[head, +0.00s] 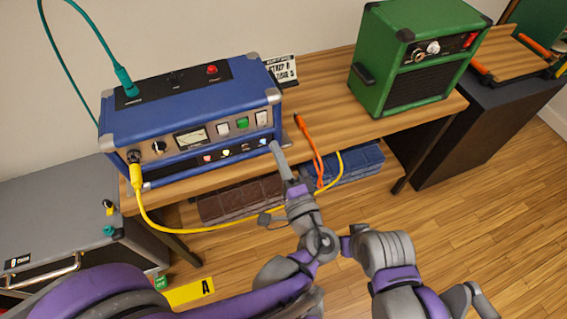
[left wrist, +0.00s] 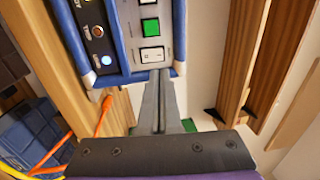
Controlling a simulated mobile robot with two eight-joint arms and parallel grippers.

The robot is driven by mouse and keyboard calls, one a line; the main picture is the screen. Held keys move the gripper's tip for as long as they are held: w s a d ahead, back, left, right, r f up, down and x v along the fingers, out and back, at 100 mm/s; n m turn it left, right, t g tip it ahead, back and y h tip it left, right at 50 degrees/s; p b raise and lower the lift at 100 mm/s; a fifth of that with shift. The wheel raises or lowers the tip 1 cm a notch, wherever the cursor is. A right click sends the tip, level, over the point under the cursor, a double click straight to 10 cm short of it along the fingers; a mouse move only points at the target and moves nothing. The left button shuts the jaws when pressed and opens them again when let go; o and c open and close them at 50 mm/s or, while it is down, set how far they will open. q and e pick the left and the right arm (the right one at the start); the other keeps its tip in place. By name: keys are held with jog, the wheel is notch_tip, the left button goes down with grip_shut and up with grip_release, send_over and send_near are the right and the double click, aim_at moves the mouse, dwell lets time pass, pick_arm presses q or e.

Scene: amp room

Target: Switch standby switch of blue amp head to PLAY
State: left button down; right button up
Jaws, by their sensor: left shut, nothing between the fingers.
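The blue amp head (head: 187,119) stands on the wooden table at the left, its front panel facing me. Its panel has a knob, a meter and a row of rocker switches, one of them green (head: 242,123). A white rocker switch (head: 262,118) is at the right end of that row; it also shows in the left wrist view (left wrist: 152,55). I cannot tell which switch is marked standby. My left gripper (head: 276,147) is shut and empty, its tips just below the panel's right end. In the left wrist view the fingertips (left wrist: 158,75) are close to the white switch; contact is unclear.
A green amp (head: 415,60) stands at the table's right. A yellow cable (head: 190,230) and an orange cable (head: 309,145) hang at the table's front edge. A small sign (head: 283,69) stands behind the blue amp. The table between the amps is mostly clear.

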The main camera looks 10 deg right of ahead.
aim_at(262, 116)
pick_arm(q)
jog(key=x, duration=0.8)
jog(key=shift+d, duration=0.1)
jog(key=shift+w+r, duration=0.15)
